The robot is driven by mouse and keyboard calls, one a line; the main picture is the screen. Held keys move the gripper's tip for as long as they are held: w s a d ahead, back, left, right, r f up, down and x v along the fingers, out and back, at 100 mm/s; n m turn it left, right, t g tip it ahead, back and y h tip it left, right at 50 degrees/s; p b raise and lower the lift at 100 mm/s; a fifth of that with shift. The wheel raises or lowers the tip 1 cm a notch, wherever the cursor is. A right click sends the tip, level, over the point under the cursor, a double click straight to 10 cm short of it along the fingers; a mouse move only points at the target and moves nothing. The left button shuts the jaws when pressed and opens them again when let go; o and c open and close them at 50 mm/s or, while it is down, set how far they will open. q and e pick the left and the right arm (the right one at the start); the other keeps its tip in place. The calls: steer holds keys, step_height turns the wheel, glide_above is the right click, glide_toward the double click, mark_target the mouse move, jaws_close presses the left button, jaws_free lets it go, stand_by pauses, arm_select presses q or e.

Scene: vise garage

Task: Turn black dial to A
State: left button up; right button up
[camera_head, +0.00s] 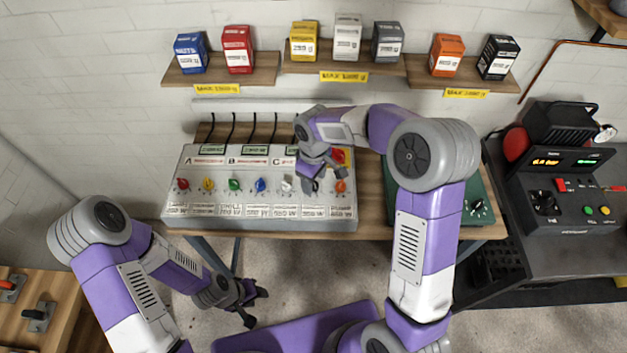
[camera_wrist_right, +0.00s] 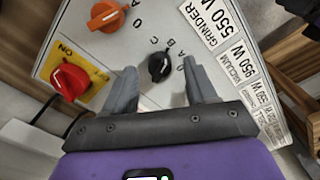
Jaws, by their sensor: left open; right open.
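The black dial (camera_wrist_right: 158,67) sits on the grey control panel (camera_head: 260,224), with letters O, C, B and A printed around it. In the wrist view my right gripper (camera_wrist_right: 160,72) is open, one finger on each side of the dial, with gaps between. I cannot tell for certain which letter the dial points at. In the head view my right gripper (camera_head: 322,181) is over the right part of the panel and largely covers the black dial. My left gripper (camera_head: 254,306) is open and empty, low in front of the bench.
An orange dial (camera_wrist_right: 107,17) and a red switch on a yellow plate (camera_wrist_right: 69,82) are close to the right gripper. Other coloured dials, such as the blue dial (camera_head: 260,185), line the panel leftward. A green box (camera_head: 478,191) stands right, partly behind my right arm.

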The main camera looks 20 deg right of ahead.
steer(key=shift+f, duration=0.65)
steer(key=c, duration=1)
steer(key=shift+c, duration=0.2)
steer(key=shift+m, duration=0.4)
steer(key=m, duration=0.2)
steer(key=shift+m+b, duration=0.35)
steer(key=shift+m, duration=0.05)
steer(key=shift+w+m, duration=0.1)
steer(key=shift+m, duration=2)
